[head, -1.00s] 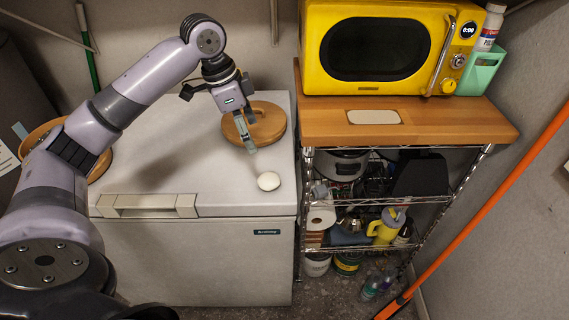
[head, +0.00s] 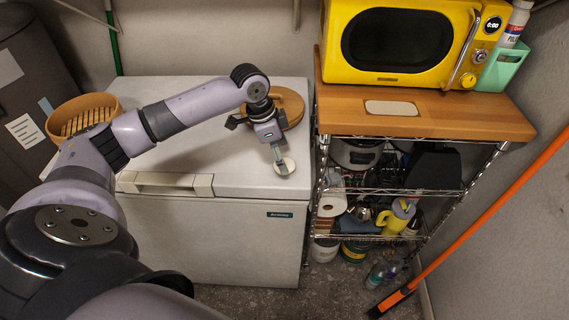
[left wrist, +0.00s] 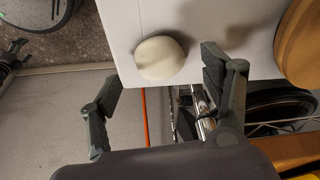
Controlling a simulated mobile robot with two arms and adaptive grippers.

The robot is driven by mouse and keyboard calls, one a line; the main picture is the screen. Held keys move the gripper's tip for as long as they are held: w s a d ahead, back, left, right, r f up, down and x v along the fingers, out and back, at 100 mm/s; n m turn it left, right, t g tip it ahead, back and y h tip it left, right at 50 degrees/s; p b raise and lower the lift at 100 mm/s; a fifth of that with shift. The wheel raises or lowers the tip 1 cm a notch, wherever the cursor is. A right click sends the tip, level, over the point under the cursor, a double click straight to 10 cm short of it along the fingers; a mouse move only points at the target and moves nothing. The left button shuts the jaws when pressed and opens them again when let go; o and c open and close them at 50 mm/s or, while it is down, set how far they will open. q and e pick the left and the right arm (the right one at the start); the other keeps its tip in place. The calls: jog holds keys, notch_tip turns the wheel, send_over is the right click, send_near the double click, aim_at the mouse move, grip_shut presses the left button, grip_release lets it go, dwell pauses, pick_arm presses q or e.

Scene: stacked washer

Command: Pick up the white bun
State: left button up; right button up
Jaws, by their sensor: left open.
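The white bun (head: 289,168) lies near the front right corner of the white freezer's top (head: 215,160). My left gripper (head: 280,164) is over the bun in the head view and hides part of it. In the left wrist view the bun (left wrist: 160,58) lies close to the freezer top's edge. There the left gripper (left wrist: 162,67) is open, one finger to either side of the bun, with no clear contact. Whether the fingertips are down at the bun's height I cannot tell.
A round wooden board or lid (head: 290,104) lies behind the bun on the freezer. A slatted wooden basket (head: 84,114) is at the left. To the right stands a wire shelf with a wooden top (head: 460,118) bearing a yellow microwave (head: 400,40). An orange pole (head: 480,220) leans there.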

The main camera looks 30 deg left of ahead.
pick_arm(q)
jog(key=x, duration=0.2)
jog(key=shift+f, duration=0.3)
jog(key=shift+w+d+f, duration=0.1)
jog(key=shift+f, duration=0.25)
pick_arm(e)
jog(key=s, duration=0.2)
jog(key=shift+s+d+r+g, duration=0.1)
jog(key=shift+s+r+g, duration=0.15)
jog(key=shift+s+g, duration=0.05)
jog(key=shift+w, duration=0.1)
pick_arm(q)
jog(key=c, duration=1.2)
pick_arm(e)
jog(key=shift+w, duration=0.4)
